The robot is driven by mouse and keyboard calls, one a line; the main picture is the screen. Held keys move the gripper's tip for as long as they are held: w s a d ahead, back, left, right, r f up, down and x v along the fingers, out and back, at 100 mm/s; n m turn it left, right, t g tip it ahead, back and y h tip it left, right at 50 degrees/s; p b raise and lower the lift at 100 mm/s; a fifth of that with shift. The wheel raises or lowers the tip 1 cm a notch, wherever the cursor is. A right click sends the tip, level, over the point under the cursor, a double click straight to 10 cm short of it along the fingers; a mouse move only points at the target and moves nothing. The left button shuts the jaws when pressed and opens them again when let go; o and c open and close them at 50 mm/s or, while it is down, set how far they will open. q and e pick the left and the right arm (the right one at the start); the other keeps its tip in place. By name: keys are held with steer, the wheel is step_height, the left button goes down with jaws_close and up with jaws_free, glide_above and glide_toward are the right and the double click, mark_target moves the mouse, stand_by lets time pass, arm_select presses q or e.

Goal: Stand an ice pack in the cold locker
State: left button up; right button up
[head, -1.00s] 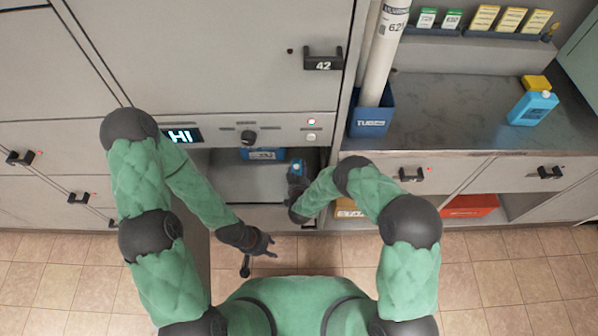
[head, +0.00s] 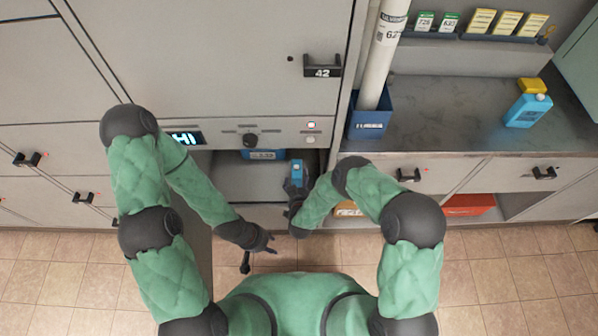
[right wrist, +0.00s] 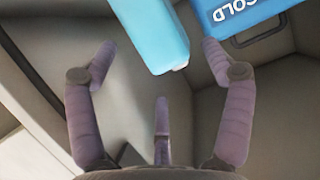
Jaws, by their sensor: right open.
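The cold locker (head: 228,182) is the open compartment below the panel with the lit display. A light blue ice pack (head: 298,170) is inside it at the right; it also shows in the right wrist view (right wrist: 152,32). I cannot tell whether it stands freely. My right gripper (head: 297,187) is at the locker's mouth, just in front of the pack. In the right wrist view its fingers (right wrist: 158,48) are spread open, with gaps between them and the pack. My left gripper (head: 268,243) is outside, in front of the locker; its finger opening is unclear.
A darker blue box marked COLD (right wrist: 250,14) is at the locker's back. On the right counter (head: 440,115) are a blue holder with a tube (head: 370,122) and a blue item (head: 528,110) beside a yellow one (head: 532,85).

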steer(key=s+d+r+g+y, duration=0.1)
steer(key=s+d+r+g, duration=0.1)
steer(key=s, duration=0.6)
steer(key=s+d+r+m+g+y+p, duration=0.1)
steer(key=s+d+g, duration=0.3)
steer(key=s, duration=0.5)
steer(key=s+d+r+m+g+y, duration=0.1)
steer(key=s+d+r+g+y, duration=0.1)
steer(key=s+g, duration=0.5)
steer(key=shift+s+d+r, duration=0.45)
steer(key=shift+s+r, duration=0.05)
steer(key=shift+s, duration=0.3)
steer(key=shift+d, duration=0.1)
